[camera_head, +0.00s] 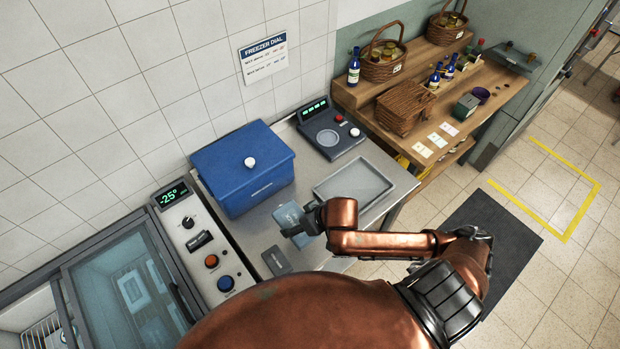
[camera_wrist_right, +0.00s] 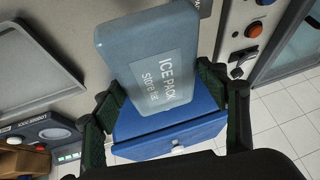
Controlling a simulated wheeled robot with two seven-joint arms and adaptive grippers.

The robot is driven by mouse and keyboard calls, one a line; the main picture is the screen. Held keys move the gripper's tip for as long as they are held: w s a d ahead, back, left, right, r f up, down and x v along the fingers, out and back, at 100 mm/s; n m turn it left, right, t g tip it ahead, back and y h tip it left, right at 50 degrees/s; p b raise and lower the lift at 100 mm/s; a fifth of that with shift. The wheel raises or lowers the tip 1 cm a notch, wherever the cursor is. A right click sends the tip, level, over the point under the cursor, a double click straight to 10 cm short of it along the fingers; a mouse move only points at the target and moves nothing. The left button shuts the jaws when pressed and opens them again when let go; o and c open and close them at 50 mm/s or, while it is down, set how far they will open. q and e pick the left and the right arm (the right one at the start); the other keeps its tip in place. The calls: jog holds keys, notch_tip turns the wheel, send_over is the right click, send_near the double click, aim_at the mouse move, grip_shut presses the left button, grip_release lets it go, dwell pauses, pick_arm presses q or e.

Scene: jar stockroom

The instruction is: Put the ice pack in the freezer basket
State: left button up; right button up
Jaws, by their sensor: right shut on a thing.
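The ice pack (camera_head: 289,216) is a flat pale-blue slab with white lettering, seen over the steel counter in the head view. My right gripper (camera_head: 304,228) is shut on it. In the right wrist view the ice pack (camera_wrist_right: 150,62) sits between the dark fingers of the gripper (camera_wrist_right: 163,88), its lettered face showing. Whether it touches the counter is not clear. The freezer (camera_head: 130,285) is at the lower left, with a glass top. A wire basket (camera_head: 44,334) shows partly inside it, at the frame edge. My left gripper is not in view.
A blue cooler box (camera_head: 243,168) stands behind the ice pack. A shallow grey tray (camera_head: 353,187) lies to its right. The freezer's control panel (camera_head: 196,243) with knobs lies between counter and freezer. A wooden shelf with wicker baskets (camera_head: 403,106) is farther right.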

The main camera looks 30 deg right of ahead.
aim_at(288, 212)
jog(key=shift+s, duration=0.55)
jog(key=shift+a+f, duration=0.1)
jog(key=shift+f, duration=0.2)
jog(key=shift+w+f+b, duration=0.35)
jog(key=shift+w+b, duration=0.2)
jog(key=shift+w, duration=0.1)
jog(key=shift+w+f+b, duration=0.35)
jog(key=shift+w+b, duration=0.2)
jog(key=shift+w, duration=0.05)
jog(key=w, duration=0.2)
jog(key=w+f, duration=0.1)
jog(key=w, duration=0.1)
jog(key=w+f+p, duration=0.1)
jog(key=w, duration=0.1)
jog(key=shift+f, duration=0.1)
jog(key=w+f, duration=0.2)
jog(key=f, duration=0.1)
jog(key=w+f, duration=0.3)
jog(key=shift+f, duration=1.6)
jog(key=o, duration=1.6)
jog(key=shift+f, duration=0.2)
jog(key=shift+c, duration=0.2)
